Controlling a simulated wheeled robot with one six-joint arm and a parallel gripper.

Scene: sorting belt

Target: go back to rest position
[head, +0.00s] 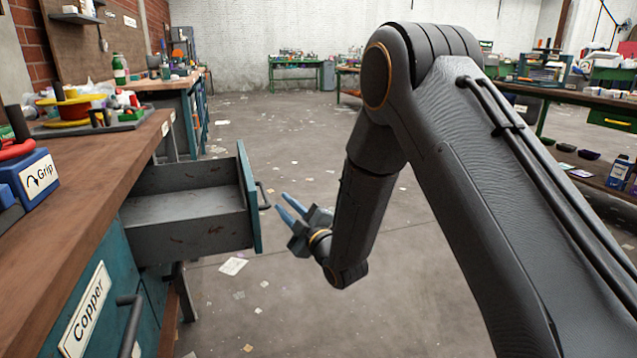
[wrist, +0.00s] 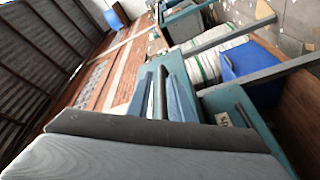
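My gripper (head: 280,203) is in front of the pulled-out drawer (head: 190,222), its blue fingers pointing toward the drawer's handle (head: 264,194). The fingertips look a little apart from the handle in the head view. In the wrist view my gripper (wrist: 160,80) has its two fingers spread, with a dark bar, likely the handle, showing between them. No object is held.
The drawer sticks out of the wooden-topped workbench (head: 100,190) at left; its visible inside is empty. A blue box marked Grip (head: 38,180) stands on the bench. A door marked Copper (head: 88,310) is below. The concrete floor (head: 270,130) behind my gripper is open, with scattered paper scraps.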

